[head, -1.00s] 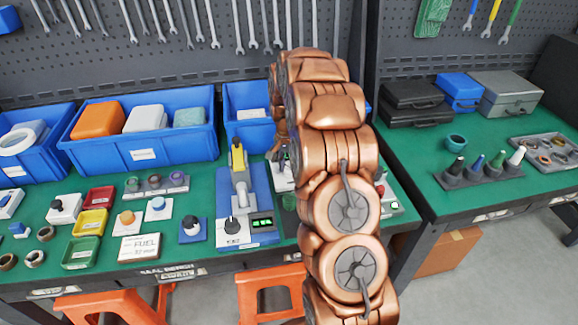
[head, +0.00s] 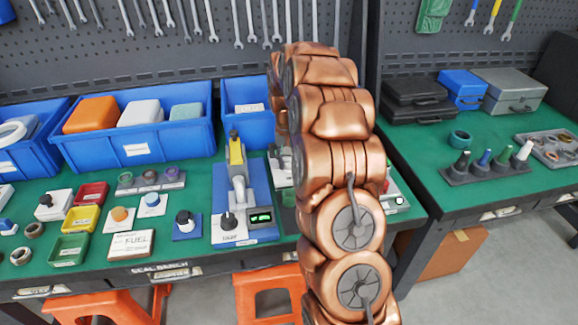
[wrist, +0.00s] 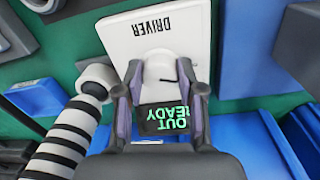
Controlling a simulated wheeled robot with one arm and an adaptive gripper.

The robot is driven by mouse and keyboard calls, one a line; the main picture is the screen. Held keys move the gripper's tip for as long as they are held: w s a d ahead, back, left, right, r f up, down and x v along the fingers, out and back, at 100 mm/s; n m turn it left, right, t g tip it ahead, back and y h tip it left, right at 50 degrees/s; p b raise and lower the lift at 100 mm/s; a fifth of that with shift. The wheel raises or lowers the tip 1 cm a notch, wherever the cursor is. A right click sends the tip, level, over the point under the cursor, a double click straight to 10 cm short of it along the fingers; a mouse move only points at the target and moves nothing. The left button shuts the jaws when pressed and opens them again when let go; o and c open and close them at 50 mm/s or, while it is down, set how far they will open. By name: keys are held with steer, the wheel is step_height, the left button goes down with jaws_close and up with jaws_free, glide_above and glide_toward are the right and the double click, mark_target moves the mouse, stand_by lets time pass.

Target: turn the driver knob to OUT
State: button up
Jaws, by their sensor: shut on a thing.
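The white driver plate (wrist: 140,35), labelled DRIVER, shows upside down in the wrist view. Its pale driver knob (wrist: 160,66) has a dark pointer mark on its right side. My gripper (wrist: 161,92) is shut on the knob, one finger on each side, with the fingers hiding part of it. The dark display (wrist: 175,119) between the fingers shows green text, OUT and READY, upside down and partly covered. In the head view my copper arm hides the gripper and most of the driver station.
In the head view, a blue station (head: 262,190) with a yellow-topped lever and green display sits left of my arm. Blue bins (head: 140,150) line the back.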

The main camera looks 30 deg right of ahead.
mark_target(288, 163)
steer(key=shift+n+b, duration=0.5)
steer(key=shift+n, duration=0.6)
steer(key=o, duration=1.1)
steer(key=shift+o, duration=0.2)
step_height(288, 163, up, 12)
steer(key=shift+a, duration=0.25)
